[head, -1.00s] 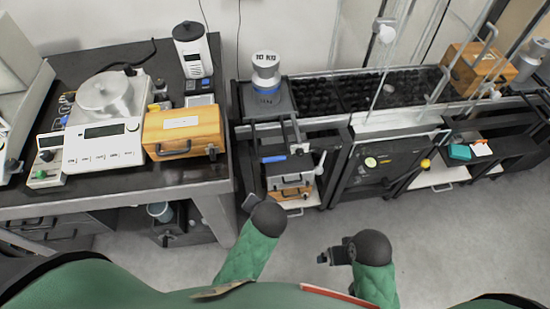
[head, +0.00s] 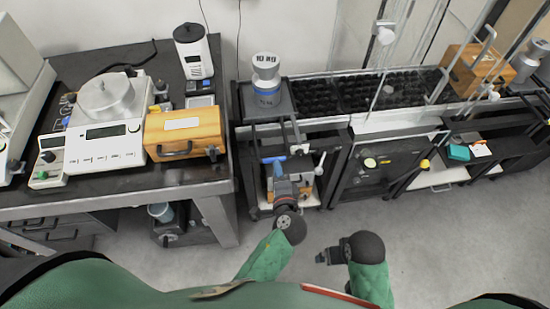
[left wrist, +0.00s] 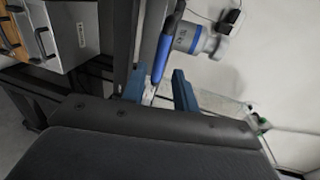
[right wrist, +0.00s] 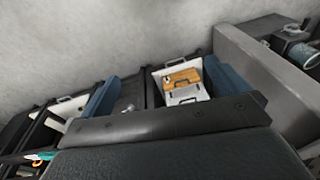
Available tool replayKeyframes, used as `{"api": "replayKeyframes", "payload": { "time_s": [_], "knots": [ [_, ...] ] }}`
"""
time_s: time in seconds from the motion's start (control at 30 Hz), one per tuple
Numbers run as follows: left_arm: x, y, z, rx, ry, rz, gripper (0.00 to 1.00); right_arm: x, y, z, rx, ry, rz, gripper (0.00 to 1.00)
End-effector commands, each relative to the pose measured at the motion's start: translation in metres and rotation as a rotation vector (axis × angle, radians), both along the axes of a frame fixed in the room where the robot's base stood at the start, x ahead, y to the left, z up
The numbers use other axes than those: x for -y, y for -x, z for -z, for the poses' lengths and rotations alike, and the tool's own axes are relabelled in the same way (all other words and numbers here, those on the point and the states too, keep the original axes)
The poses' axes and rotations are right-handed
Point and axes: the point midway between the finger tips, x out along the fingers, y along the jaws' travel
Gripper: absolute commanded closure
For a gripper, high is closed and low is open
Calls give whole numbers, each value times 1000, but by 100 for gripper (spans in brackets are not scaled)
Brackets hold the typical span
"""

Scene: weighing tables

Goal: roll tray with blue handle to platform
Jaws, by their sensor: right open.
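The dark tray (head: 247,107) stands at the left end of the roller bed and bears a silver and blue cylinder (head: 267,75). Its blue handle (head: 268,160) hangs at the front, below the tray. My left gripper (head: 281,167) is at the handle and partly hides it. In the left wrist view the blue handle (left wrist: 163,55) shows at the gap between the separated fingertips of my left gripper (left wrist: 157,80); I cannot tell whether they touch it. My right gripper (head: 322,257) is low over the floor, open and empty; it also shows in the right wrist view (right wrist: 160,82).
The black roller bed (head: 345,93) runs right from the tray, with glass panes and a wooden box (head: 475,66) on it. The left table (head: 190,175) holds a scale (head: 100,130) and a wooden case (head: 182,130). Small cases (head: 287,193) sit on the shelf below the tray.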

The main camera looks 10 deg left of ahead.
Motion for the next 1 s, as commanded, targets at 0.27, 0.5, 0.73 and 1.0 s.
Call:
{"api": "replayKeyframes", "payload": {
  "time_s": [0.27,0.5,0.73,1.0],
  "knots": [
    [-10,-35,6,0,-1,-1,71,-1,-7,43,-7,6,-1,0],
    [-14,-51,11,-1,0,-1,71,-2,-9,65,-7,7,-1,0],
    [-15,-54,12,-2,1,-1,71,-2,-9,69,-8,8,-1,0],
    [-15,-54,12,-2,1,-1,100,-2,-8,69,-9,9,-1,0]
  ]
}}
